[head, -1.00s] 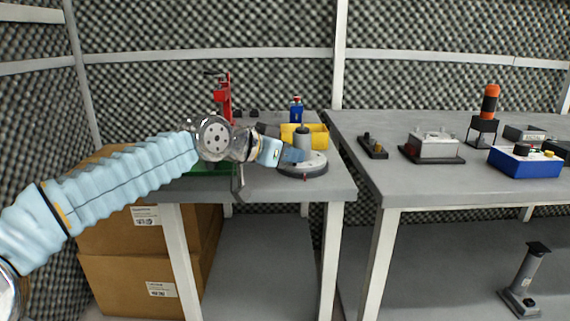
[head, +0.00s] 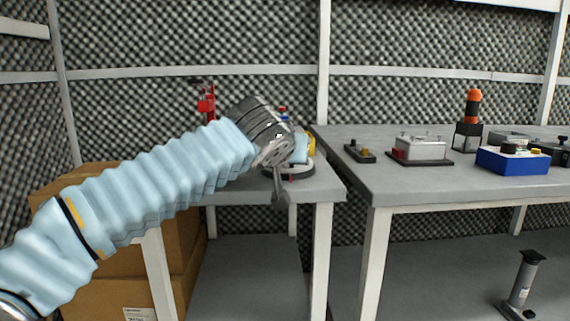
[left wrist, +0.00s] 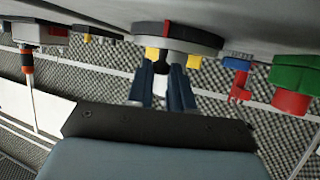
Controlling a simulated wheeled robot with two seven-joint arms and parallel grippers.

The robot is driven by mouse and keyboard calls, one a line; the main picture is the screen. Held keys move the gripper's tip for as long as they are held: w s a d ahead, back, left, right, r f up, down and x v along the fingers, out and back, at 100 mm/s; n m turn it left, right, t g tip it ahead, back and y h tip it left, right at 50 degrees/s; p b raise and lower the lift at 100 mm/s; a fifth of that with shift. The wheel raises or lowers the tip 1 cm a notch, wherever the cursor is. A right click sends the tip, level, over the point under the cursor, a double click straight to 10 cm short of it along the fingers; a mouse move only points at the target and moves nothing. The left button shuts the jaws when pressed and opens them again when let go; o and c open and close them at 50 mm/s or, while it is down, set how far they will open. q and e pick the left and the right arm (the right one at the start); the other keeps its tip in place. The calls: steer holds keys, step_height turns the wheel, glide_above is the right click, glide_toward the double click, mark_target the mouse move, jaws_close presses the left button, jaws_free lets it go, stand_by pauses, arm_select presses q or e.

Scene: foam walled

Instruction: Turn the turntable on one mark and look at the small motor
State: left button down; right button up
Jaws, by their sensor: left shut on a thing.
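The turntable (head: 297,174) is a round grey disc with a dark rim, near the right end of the left table. It shows upside down at the top of the left wrist view (left wrist: 190,42), with a red mark (left wrist: 167,30) on its edge. The small motor (left wrist: 162,66), an upright grey cylinder with a dark part, stands on it and is mostly hidden by my fingers. My left gripper (left wrist: 161,88) is shut on it, one blue finger on each side. In the head view my wrist covers the motor and much of the turntable. My right gripper is not in view.
A red press-like tool (head: 207,103) stands at the back left. The right table holds a small dark block (head: 360,153), a grey box (head: 420,148), an orange-topped lamp (head: 472,108) and a blue box (head: 513,161).

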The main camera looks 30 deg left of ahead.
arm_select(q)
steer(key=shift+w+d+n+y+b, duration=0.35)
steer(key=shift+d+n+y, duration=0.1)
steer(key=shift+n+y, duration=0.3)
steer(key=shift+w+d+r+n+g+y, duration=0.1)
steer(key=shift+w+d+n+g+y, duration=0.1)
steer(key=shift+n+g+y, duration=0.25)
steer(key=shift+w+d+n+g+y, duration=0.1)
steer(key=shift+d+n+g+y, duration=0.15)
steer(key=shift+n+y, duration=0.35)
steer(key=shift+w+d+r+n+g+y+p, duration=0.1)
steer(key=shift+w+d+n+g+y+p, duration=0.2)
steer(key=shift+n+g+y+p, duration=0.35)
steer(key=shift+w+d+n+g+y+p, duration=0.1)
steer(key=shift+w+n+g+y+p, duration=0.3)
steer(key=shift+n+y, duration=0.3)
steer(key=shift+w+d+n+g+y+p, duration=0.15)
steer(key=shift+w+n+g+y+p, duration=0.2)
steer(key=shift+n+g+y+p, duration=0.35)
steer(key=shift+w+n, duration=0.1)
steer(key=shift+n, duration=0.15)
steer(key=c, duration=1.1)
jaws_free()
steer(key=shift+d, duration=0.1)
